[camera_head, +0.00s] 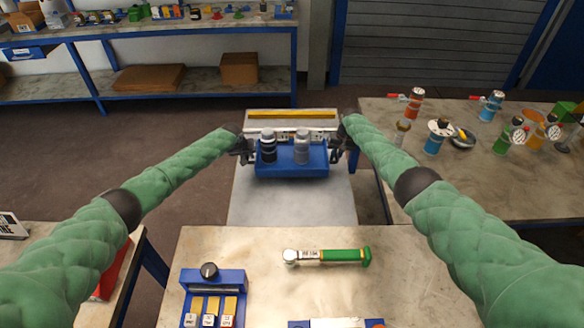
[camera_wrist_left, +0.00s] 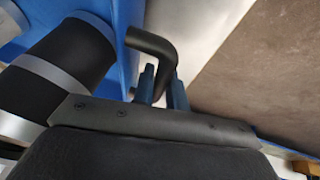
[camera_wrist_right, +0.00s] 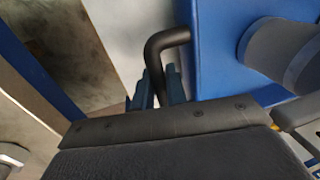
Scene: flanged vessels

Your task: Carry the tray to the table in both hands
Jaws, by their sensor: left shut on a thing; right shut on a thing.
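The blue tray (camera_head: 292,171) is in the middle of the head view, over a pale surface. A black cylindrical vessel (camera_head: 268,150) and a grey one (camera_head: 301,150) stand upright in it. My left gripper (camera_head: 246,152) is at the tray's left end and is shut on its black handle, which shows in the left wrist view (camera_wrist_left: 155,42). My right gripper (camera_head: 340,148) is at the right end, shut on the other black handle, seen in the right wrist view (camera_wrist_right: 166,40). Whether the tray touches the surface below cannot be told.
A near table (camera_head: 400,290) bears a green-handled tool (camera_head: 327,256) and a blue rack (camera_head: 212,285). A table at the right (camera_head: 470,190) holds several valves. A shelf bench (camera_head: 170,28) stands at the back left. Brown floor (camera_head: 130,150) is open at left.

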